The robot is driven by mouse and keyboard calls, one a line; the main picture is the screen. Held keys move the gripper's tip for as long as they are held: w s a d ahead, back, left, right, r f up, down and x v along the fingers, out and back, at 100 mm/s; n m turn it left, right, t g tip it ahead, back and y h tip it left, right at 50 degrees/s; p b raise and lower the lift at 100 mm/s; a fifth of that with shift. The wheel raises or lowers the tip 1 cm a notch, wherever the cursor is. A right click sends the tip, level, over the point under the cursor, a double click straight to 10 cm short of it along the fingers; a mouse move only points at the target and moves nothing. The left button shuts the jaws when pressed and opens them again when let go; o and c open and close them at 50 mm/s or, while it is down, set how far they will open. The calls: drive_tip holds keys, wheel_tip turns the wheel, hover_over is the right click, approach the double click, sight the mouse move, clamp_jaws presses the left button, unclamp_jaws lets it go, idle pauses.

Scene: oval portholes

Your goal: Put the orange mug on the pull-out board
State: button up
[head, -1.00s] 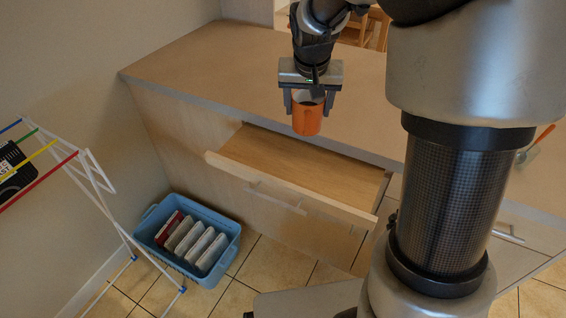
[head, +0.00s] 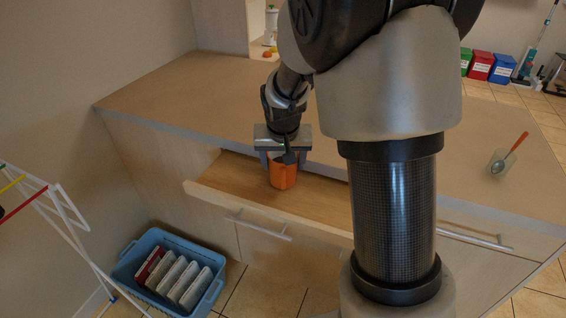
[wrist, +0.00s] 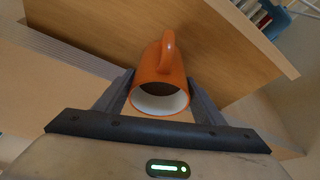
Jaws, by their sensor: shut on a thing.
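The orange mug (head: 283,174) is upright between the fingers of my gripper (head: 281,158), which is shut on it. In the wrist view the mug (wrist: 161,77) shows its pale inside and its handle pointing away from my gripper (wrist: 160,98). The pull-out board (head: 228,179) juts out from under the counter, and the mug is over it in the head view. The board also fills much of the upper wrist view (wrist: 110,25). I cannot tell whether the mug's base touches the board.
The countertop (head: 160,95) lies behind and above the board. A glass with an orange-handled utensil (head: 500,162) stands on its right part. A blue basket with several cases (head: 150,245) and a white drying rack (head: 70,225) are on the floor at left.

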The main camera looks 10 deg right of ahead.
drive_tip(key=shift+f, duration=0.15)
drive_tip(key=o, duration=1.5)
